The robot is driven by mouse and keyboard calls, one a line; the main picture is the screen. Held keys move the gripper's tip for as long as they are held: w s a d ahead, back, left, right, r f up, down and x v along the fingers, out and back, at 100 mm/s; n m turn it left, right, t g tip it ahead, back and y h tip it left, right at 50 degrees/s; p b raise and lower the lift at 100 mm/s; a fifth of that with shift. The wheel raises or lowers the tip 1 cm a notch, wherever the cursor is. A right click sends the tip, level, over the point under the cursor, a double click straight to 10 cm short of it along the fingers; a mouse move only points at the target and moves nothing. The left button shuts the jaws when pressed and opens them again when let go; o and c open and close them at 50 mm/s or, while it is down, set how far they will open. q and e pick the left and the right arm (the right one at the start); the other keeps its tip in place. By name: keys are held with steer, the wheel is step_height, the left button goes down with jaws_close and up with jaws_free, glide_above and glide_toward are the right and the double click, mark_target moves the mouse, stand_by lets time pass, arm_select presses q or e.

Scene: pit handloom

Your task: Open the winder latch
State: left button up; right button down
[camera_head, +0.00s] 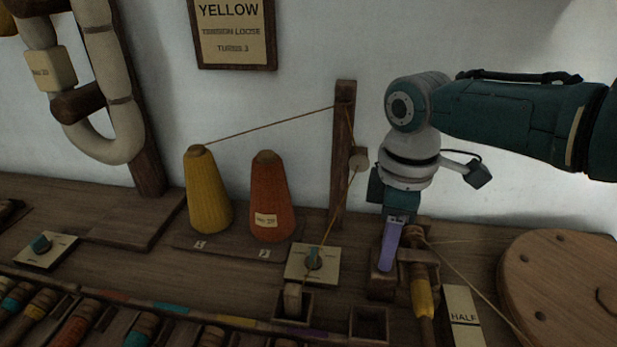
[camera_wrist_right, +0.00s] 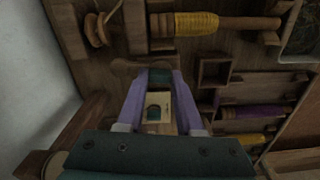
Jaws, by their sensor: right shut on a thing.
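The winder's spindle carries a bobbin with yellow yarn (camera_head: 423,298) on the bench right of centre; it also shows at the top of the wrist view (camera_wrist_right: 197,24). My right gripper (camera_head: 388,262) points down just left of the bobbin, with purple fingers. My left gripper is not in view.
A large wooden wheel (camera_head: 565,285) stands at the right, beside a HALF plate (camera_head: 464,318). A yellow cone (camera_head: 208,190) and an orange cone (camera_head: 271,195) stand left of a wooden post (camera_head: 342,155). A dial plate (camera_head: 313,263) and small open boxes (camera_head: 369,323) lie near the gripper.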

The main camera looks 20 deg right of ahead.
steer(key=shift+n, duration=1)
steer(key=c, duration=0.6)
jaws_free()
steer(key=shift+o, duration=0.2)
step_height(320, 180, up, 10)
steer(key=p, duration=0.4)
steer(key=shift+p, duration=0.35)
steer(key=shift+a, duration=0.1)
